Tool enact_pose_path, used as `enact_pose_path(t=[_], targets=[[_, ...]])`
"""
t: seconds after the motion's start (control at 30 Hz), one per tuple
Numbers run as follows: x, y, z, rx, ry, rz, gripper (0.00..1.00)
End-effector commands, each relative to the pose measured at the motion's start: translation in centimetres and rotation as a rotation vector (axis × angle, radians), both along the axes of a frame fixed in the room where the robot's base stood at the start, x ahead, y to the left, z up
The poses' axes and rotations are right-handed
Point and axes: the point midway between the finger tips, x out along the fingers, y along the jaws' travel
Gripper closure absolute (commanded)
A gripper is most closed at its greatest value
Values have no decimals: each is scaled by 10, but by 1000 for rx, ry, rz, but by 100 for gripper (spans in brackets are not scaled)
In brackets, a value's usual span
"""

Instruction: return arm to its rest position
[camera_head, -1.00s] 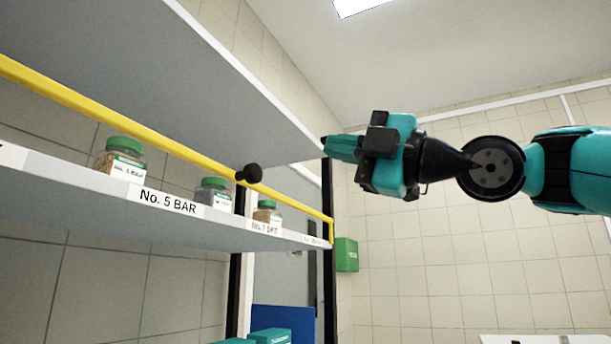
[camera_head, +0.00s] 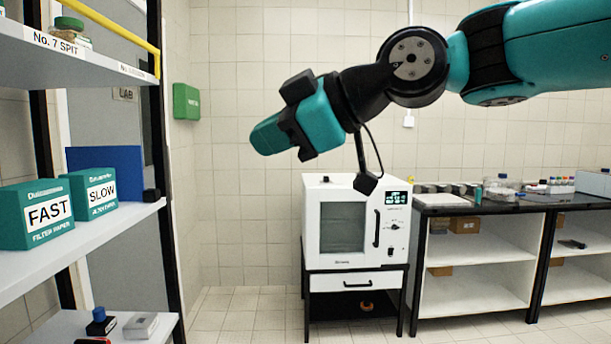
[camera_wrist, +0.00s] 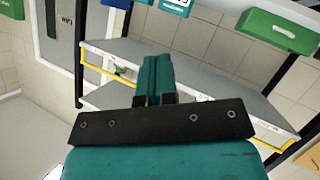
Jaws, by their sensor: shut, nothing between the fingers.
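My gripper (camera_head: 268,136) is teal and black and hangs in the air in the head view, pointing left and slightly down. My arm reaches in from the upper right. In the wrist view, the gripper fingers (camera_wrist: 155,75) are together with nothing between them. The gripper is apart from the shelf and from the white oven behind it.
A shelf rack (camera_head: 110,228) at the left holds FAST (camera_head: 38,215) and SLOW (camera_head: 93,193) filter paper boxes. A jar (camera_head: 68,30) stands above. A white oven (camera_head: 345,225) and a lab bench (camera_head: 475,207) stand behind. The floor in front is clear.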

Motion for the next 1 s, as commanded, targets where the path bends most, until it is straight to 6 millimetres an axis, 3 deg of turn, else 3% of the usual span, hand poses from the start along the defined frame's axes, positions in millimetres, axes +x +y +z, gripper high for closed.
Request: enact_pose_path(t=[0.03, 0.2, 0.3, 0.4, 0.5, 0.6, 1.0], targets=[[-12, -24, -32, -54, 142, -76, 100], [-67, -97, -134, -213, 583, -344, 100], [-108, -135, -181, -294, 797, -490, 100], [-145, -163, -215, -358, 955, -613, 100], [-172, -182, -236, -402, 1058, -697, 100], [-186, -192, -246, -425, 1111, -741, 100], [-190, -194, -249, -432, 1125, -752, 100]])
